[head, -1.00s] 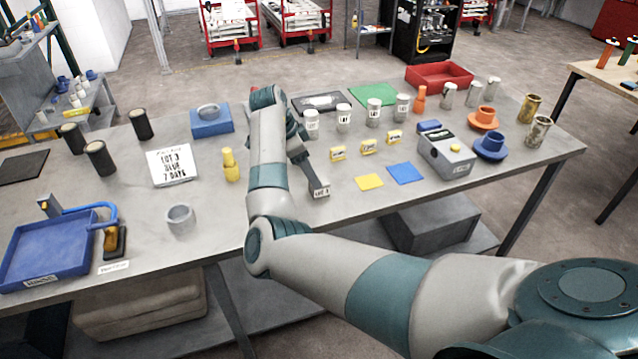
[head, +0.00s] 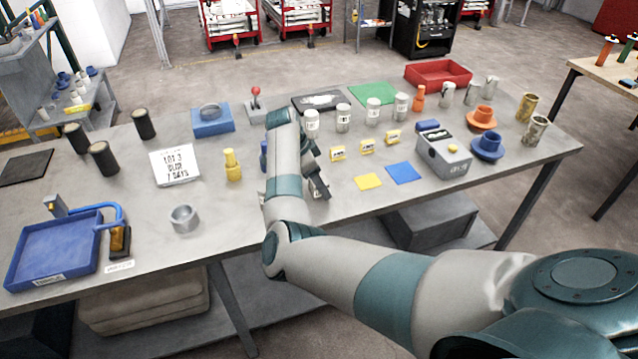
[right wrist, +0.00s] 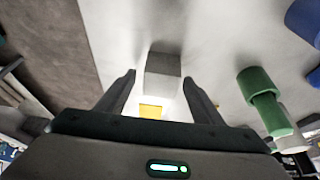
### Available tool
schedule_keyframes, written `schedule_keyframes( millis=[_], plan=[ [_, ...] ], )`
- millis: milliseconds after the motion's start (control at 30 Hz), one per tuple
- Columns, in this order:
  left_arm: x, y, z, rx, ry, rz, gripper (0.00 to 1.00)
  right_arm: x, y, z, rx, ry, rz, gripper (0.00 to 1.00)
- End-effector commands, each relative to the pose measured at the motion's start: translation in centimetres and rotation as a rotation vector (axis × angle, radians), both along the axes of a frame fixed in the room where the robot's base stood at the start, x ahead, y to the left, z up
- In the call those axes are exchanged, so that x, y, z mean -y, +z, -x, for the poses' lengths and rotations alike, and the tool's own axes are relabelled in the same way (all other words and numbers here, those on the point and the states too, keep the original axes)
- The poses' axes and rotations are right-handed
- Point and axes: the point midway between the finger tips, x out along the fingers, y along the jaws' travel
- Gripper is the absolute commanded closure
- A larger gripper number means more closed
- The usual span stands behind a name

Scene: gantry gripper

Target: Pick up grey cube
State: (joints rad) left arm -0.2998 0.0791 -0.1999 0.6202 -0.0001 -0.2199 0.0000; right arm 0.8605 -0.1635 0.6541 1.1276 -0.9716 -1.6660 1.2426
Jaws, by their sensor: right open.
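In the right wrist view, the grey cube (right wrist: 163,64) stands on the pale tabletop, straight ahead of my right gripper (right wrist: 159,78). The two fingers are apart, one on each side of it in the picture, with nothing held. I cannot tell how far the cube is from the fingertips. In the head view my right arm reaches over the middle of the table. Its hand is largely hidden behind the forearm, so the cube's position there is unclear. My left gripper is not in view.
A green bottle-shaped object (right wrist: 260,90) stands right of the fingers in the wrist view. On the table are a yellow bottle (head: 232,165), a grey ring (head: 184,219), white jars (head: 343,118), yellow labelled blocks (head: 367,147) and a grey box (head: 444,155). The front middle is clear.

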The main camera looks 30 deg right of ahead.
Motion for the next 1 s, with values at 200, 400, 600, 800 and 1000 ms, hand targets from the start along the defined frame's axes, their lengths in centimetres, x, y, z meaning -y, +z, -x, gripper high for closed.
schedule_keyframes(
  millis=[200,400,600,800,1000],
  plan=[
    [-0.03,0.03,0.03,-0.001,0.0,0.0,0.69,0.08,-0.22,-0.02,0.002,0.0,0.001,0.39],
    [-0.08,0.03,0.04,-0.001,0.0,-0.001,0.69,0.06,-0.2,-0.03,0.002,0.0,0.001,0.39],
    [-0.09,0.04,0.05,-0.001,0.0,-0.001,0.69,0.04,-0.18,-0.03,0.002,0.001,0.0,0.65],
    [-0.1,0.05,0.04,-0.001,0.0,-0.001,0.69,0.06,-0.1,-0.06,0.003,0.0,0.001,0.92],
    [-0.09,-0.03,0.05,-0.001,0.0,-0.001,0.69,0.06,-0.05,-0.07,0.003,0.0,0.001,0.92]
  ],
)
